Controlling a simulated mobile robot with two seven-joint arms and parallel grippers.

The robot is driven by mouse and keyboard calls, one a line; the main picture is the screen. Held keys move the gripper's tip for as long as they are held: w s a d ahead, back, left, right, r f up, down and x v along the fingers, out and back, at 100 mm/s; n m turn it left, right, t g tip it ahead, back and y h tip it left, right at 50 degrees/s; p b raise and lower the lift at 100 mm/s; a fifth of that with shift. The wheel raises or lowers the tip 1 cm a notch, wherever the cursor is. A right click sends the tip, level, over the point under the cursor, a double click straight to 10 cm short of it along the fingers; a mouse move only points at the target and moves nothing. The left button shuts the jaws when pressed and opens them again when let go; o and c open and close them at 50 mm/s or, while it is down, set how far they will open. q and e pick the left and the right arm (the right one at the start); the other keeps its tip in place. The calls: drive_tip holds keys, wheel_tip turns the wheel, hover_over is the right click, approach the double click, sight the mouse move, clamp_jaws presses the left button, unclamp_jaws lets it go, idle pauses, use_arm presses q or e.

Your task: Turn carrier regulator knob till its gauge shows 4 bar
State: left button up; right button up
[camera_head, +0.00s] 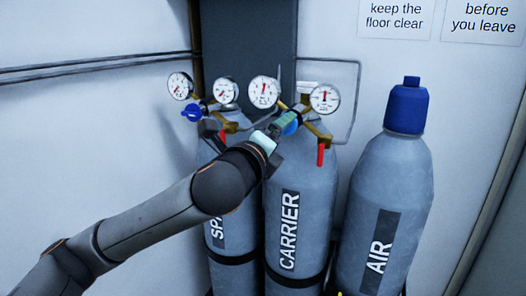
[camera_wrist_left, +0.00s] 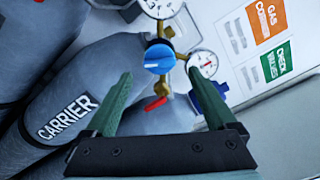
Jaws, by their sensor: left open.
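The carrier cylinder (camera_head: 300,205) stands in the middle of the head view, with its label also in the left wrist view (camera_wrist_left: 67,116). Its regulator has two round gauges, a left one (camera_head: 264,92) and a right one (camera_head: 324,98), both with needles pointing roughly up; their numbers are too small to read. The blue carrier knob (camera_wrist_left: 158,57) faces the left wrist camera and is partly hidden in the head view (camera_head: 291,124). My left gripper (camera_wrist_left: 158,72) is open, its green fingers on either side of the knob in the picture; contact cannot be told. My right gripper is out of view.
The spare cylinder's regulator, with two gauges (camera_head: 226,90) and a blue knob (camera_head: 191,113), is close on the left. A red lever (camera_head: 320,154) hangs below the carrier regulator. The air cylinder (camera_head: 390,190) with a blue cap (camera_head: 407,106) stands on the right.

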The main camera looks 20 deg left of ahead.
use_arm(q)
drive_tip(key=s+b, duration=0.1)
drive_tip(key=s, duration=0.8)
drive_tip(key=shift+a, duration=0.2)
drive_tip(key=d+f+n+g+h, duration=0.15)
drive_tip(key=f+n, duration=0.25)
drive_tip(key=f, duration=0.7)
drive_tip(key=w+d+f+n+g+h, duration=0.1)
drive_tip(key=d+f+n+g, duration=0.15)
drive_tip(key=f, duration=0.75)
drive_tip(key=d+f+n+g+h, duration=0.15)
drive_tip(key=f+n, duration=0.35)
drive_tip(key=f, duration=0.6)
drive_tip(key=s+a+f+n+g+y, duration=0.1)
drive_tip(key=s+f+n, duration=0.4)
drive_tip(key=s+f, duration=0.5)
drive_tip(key=s+a+f+n+g+y, duration=0.1)
drive_tip(key=s+a+f+n+g, duration=0.1)
drive_tip(key=s+f+n, duration=0.4)
drive_tip(key=s+a+f, duration=0.1)
drive_tip(key=s+f, duration=0.4)
drive_tip(key=f, duration=0.4)
drive_tip(key=shift+f, duration=0.15)
